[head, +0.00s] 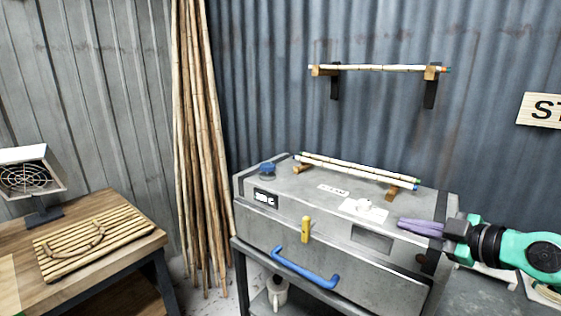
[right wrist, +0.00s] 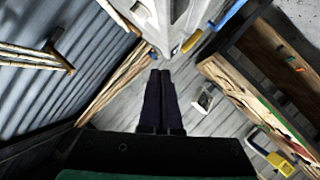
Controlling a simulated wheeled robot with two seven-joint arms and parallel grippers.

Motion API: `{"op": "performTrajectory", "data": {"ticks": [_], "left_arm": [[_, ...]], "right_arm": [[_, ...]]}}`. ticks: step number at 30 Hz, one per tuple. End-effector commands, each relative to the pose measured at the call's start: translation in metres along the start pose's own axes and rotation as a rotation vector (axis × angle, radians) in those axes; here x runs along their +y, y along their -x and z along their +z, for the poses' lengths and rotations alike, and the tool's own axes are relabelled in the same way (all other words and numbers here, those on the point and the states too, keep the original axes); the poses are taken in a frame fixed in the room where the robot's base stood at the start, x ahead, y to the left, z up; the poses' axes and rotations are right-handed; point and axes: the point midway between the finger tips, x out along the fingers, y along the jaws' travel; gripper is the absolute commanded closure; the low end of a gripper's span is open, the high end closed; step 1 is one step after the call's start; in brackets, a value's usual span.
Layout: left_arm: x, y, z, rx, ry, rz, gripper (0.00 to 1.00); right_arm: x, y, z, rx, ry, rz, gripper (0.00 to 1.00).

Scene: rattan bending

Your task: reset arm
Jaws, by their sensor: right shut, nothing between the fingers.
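My right gripper (head: 403,226) comes in from the right in the head view, in front of the right part of the grey steam box (head: 265,225). Its two dark fingers lie together with nothing between them, and they also show shut in the right wrist view (right wrist: 160,75). Whether it touches the box I cannot tell; it looks apart from it. My left gripper is not in view.
Two rattan poles (head: 350,168) lie on wooden rests on the box lid. A blue handle (head: 305,270) and a yellow latch (head: 306,229) are on its front. A wooden table (head: 150,240) with a slatted board (head: 125,229) stands left. Tall poles (head: 196,130) lean on the wall.

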Motion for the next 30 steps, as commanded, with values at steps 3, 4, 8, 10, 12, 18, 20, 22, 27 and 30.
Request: {"op": "performTrajectory", "data": {"ticks": [3,4,8,10,12,18,20,22,27,30], "left_arm": [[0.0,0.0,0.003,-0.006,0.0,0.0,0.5],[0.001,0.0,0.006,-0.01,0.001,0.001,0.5],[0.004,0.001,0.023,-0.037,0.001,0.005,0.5],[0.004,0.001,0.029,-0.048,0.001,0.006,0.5],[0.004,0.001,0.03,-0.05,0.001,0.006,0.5],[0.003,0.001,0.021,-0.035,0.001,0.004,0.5],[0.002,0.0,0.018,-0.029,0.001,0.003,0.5],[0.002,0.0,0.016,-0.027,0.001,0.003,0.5],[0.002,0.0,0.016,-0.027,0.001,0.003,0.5],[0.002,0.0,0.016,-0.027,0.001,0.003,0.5]], "right_arm": [[-0.007,-0.009,-0.023,0.178,-0.028,0.113,1.0],[-0.007,-0.009,-0.028,0.218,-0.042,0.157,1.0],[0.003,0.0,-0.021,0.303,-0.175,0.435,1.0],[0.004,0.01,0.013,0.223,-0.307,0.617,1.0],[-0.015,0.019,0.069,0.025,-0.461,0.742,1.0],[-0.139,0.033,0.175,-0.553,-0.732,0.633,1.0],[-0.174,0.037,0.187,-0.665,-0.772,0.548,1.0],[-0.212,0.041,0.193,-0.768,-0.806,0.44,1.0],[-0.291,0.054,0.19,-0.935,-0.856,0.169,1.0],[-0.331,0.063,0.18,-0.995,-0.87,0.002,1.0]]}}
